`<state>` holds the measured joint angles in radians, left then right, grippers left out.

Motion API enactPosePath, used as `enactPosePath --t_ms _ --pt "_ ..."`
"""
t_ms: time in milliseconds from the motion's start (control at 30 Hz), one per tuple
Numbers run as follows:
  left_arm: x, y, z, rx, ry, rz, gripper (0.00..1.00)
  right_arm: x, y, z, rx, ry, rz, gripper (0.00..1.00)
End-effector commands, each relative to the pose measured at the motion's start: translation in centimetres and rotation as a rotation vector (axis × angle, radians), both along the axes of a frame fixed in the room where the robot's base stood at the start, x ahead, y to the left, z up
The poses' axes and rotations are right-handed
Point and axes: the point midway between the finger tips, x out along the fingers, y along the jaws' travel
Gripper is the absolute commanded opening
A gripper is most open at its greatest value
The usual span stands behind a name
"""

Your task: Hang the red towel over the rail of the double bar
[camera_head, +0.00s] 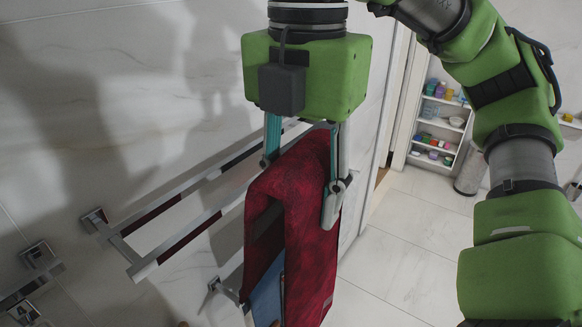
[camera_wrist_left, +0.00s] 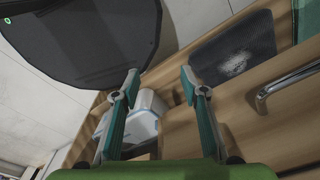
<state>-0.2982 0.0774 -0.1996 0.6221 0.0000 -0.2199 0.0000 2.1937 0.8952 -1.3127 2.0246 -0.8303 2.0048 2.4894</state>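The red towel (camera_head: 312,235) hangs in a folded arch with its fold at the top, in the head view. My right gripper (camera_head: 302,180), on the arm from the right, points down with its fingers on either side of the towel's upper part, holding it. The far fingertip is partly hidden by the towel. The double bar (camera_head: 143,268) is on the wall at left, its two rails running toward the towel. The front rail disappears at the towel; whether it passes under the fold cannot be told. My left gripper (camera_wrist_left: 158,82) shows only in the left wrist view, open with nothing between its fingers.
Another metal wall fixture (camera_head: 38,262) is at the lower left. A shelf niche (camera_head: 440,125) with small bottles and a metal bin (camera_head: 470,172) stand far right. The tiled floor is open there. A wooden cabinet with a metal handle (camera_wrist_left: 285,82) is below my left gripper.

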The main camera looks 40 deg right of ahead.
Motion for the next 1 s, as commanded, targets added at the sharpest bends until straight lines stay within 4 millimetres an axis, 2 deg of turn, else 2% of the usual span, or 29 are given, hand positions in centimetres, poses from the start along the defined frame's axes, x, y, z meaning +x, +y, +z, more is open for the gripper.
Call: enactPosePath --t_ms 100,333,1000 --pt "0.0 0.0 0.3 0.0 0.0 -0.001 0.4 -0.2 -0.1 0.7 0.0 -0.002 -0.07 0.0" --pt "0.0 0.0 0.3 0.0 0.001 -0.002 0.4 0.4 0.2 0.7 0.0 0.0 -0.09 0.0" --pt "-0.3 0.3 0.5 0.003 0.004 -0.003 0.4 5.4 2.1 0.7 -0.001 0.0 -0.088 0.0"
